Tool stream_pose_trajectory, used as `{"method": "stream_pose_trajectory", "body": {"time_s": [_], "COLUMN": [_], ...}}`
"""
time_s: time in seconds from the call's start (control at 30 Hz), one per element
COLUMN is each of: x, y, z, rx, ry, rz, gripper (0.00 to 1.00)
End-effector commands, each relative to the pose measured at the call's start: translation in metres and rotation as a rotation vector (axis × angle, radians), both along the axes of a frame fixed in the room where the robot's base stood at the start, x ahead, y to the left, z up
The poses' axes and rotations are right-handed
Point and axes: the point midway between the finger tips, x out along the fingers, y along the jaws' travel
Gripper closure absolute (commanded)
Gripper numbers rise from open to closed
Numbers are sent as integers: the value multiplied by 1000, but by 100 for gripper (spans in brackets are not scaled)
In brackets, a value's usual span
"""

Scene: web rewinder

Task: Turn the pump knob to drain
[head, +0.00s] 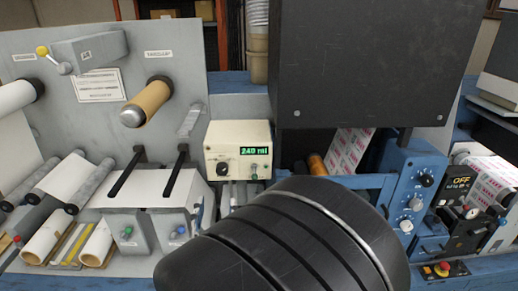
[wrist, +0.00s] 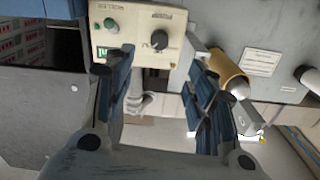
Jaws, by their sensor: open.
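The pump is a cream box (head: 238,150) with a green display reading "240 ml" (head: 255,151). Its black knob (head: 222,168) sits at the lower left of the front face in the head view. In the wrist view, where the box appears upside down, the knob (wrist: 159,40) shows upper centre. My gripper (wrist: 163,60) is open and empty. Its two blue-padded fingers stand on either side of the knob in the picture, but I cannot tell how far short of it they are. The knob's pointer setting is too small to read. In the head view my dark arm hides the gripper.
A large dark cabinet (head: 370,65) hangs at the right of the pump. A grey panel with a brown roll (head: 148,101) stands at the left. A blue control panel (head: 412,195) with knobs is at the right.

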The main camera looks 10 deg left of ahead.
Motion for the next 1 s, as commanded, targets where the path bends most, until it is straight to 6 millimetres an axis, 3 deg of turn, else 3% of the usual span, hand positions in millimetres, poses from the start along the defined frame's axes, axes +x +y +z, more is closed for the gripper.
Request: {"method": "stream_pose_trajectory", "body": {"time_s": [0.4,0.6,0.8,1.0], "x": [90,126,145,149], "y": [20,28,34,35], "z": [1,0,0,0], "rx": [1,0,0,0], "ry": [1,1,2,2], "rz": [-3,-2,0,0], "gripper": [49,49,49,49]}}
